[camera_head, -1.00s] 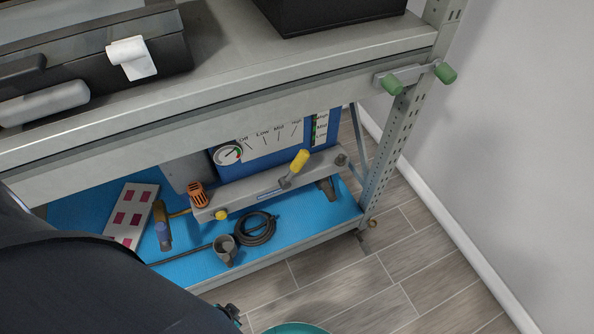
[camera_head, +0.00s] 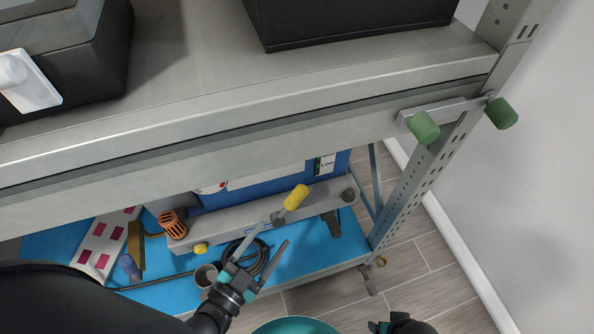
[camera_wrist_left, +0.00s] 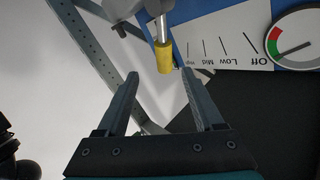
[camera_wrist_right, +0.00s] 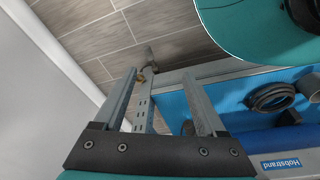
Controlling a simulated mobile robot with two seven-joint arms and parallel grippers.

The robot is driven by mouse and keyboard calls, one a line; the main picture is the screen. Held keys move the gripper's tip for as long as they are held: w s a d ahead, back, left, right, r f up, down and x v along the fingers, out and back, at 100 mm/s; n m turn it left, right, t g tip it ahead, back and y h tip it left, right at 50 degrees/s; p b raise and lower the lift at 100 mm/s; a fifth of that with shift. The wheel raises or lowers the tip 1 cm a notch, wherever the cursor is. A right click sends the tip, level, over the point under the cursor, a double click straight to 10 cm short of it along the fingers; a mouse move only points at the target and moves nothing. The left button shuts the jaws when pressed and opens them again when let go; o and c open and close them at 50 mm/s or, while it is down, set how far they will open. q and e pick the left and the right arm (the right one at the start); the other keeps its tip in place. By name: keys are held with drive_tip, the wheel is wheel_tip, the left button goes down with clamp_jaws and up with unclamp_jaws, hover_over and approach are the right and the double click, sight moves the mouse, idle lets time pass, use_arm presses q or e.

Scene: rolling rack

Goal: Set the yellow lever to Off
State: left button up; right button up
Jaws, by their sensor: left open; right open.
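The yellow lever (camera_head: 296,197) sticks up from a grey bar on the rack's lower shelf. In the left wrist view its yellow grip (camera_wrist_left: 164,57) is beside the High end of the scale panel (camera_wrist_left: 220,38), away from Off. My left gripper (camera_head: 277,233) is open, just in front of and below the lever. In the left wrist view the grip shows ahead, between the fingertips, with nothing held. My right gripper (camera_wrist_right: 159,75) is open and empty; only a bit of it shows at the head view's bottom edge. The upper shelf hides most of the scale in the head view.
The upper shelf edge (camera_head: 250,110) overhangs the lever. An orange knob (camera_head: 172,224), a yellow button (camera_head: 201,248), a grey cup (camera_head: 206,276) and a coiled black cable (camera_head: 258,262) are near the bar. Green-ended handles (camera_head: 424,127) stick out by the rack's right post.

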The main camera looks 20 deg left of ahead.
sight(289, 206)
use_arm(q)
drive_tip(key=r+b+x, duration=0.2)
drive_tip(key=b+x, duration=0.2)
drive_tip(key=x, duration=1.1)
drive_tip(key=shift+w+t, duration=0.25)
drive_tip(key=shift+t, duration=0.05)
use_arm(e)
drive_tip(key=w+a+r+t, duration=0.1)
drive_tip(key=w+r, duration=0.3)
drive_tip(key=r, duration=0.4)
drive_tip(key=shift+w+r, duration=0.2)
drive_tip(key=shift+r, duration=0.1)
use_arm(q)
drive_tip(key=shift+c, duration=0.2)
use_arm(e)
drive_tip(key=shift+a, duration=0.1)
use_arm(q)
clamp_jaws()
